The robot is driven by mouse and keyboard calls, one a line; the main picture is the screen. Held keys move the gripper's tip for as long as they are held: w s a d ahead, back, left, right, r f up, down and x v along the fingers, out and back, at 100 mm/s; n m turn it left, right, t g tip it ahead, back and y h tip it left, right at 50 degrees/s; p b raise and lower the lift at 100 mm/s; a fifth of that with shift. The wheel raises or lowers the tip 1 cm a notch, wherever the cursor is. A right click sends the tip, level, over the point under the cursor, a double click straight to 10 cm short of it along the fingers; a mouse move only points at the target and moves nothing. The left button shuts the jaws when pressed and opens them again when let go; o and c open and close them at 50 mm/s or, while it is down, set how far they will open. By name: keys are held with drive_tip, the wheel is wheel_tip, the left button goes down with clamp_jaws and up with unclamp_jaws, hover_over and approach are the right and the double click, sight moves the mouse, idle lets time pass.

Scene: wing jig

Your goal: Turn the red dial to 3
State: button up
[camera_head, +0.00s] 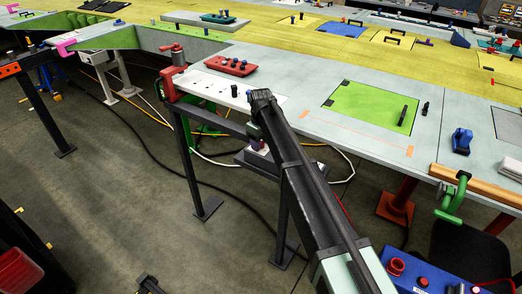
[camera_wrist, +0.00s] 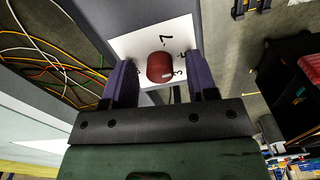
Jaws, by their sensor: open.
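The red dial (camera_wrist: 160,67) is a round knob on a white plate (camera_wrist: 128,43) with black digits, in the wrist view. One digit above the dial looks like a 7 or 2, and one beside its lower right looks like a 3; others are partly hidden or too small to read. A small pale mark shows low on the dial's right side. My gripper (camera_wrist: 159,63) is open, with one purple finger on each side of the dial; I cannot tell whether they touch it. In the head view my gripper (camera_head: 257,144) is low beside the bench edge, and the dial is hidden.
The grey bench (camera_head: 300,115) is just behind my arm, with a red tray (camera_head: 230,66) and green panel (camera_head: 370,105) on top. A green clamp (camera_head: 453,197) hangs at its right edge. Cables (camera_wrist: 50,65) lie on the floor. Open floor lies to the left.

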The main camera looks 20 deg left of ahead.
drive_tip(key=c, duration=0.9)
drive_tip(key=shift+c, duration=0.2)
drive_tip(key=shift+m, duration=0.4)
drive_tip(key=m, duration=0.5)
drive_tip(key=shift+m, duration=0.3)
drive_tip(key=m, duration=0.5)
drive_tip(key=shift+m, duration=0.4)
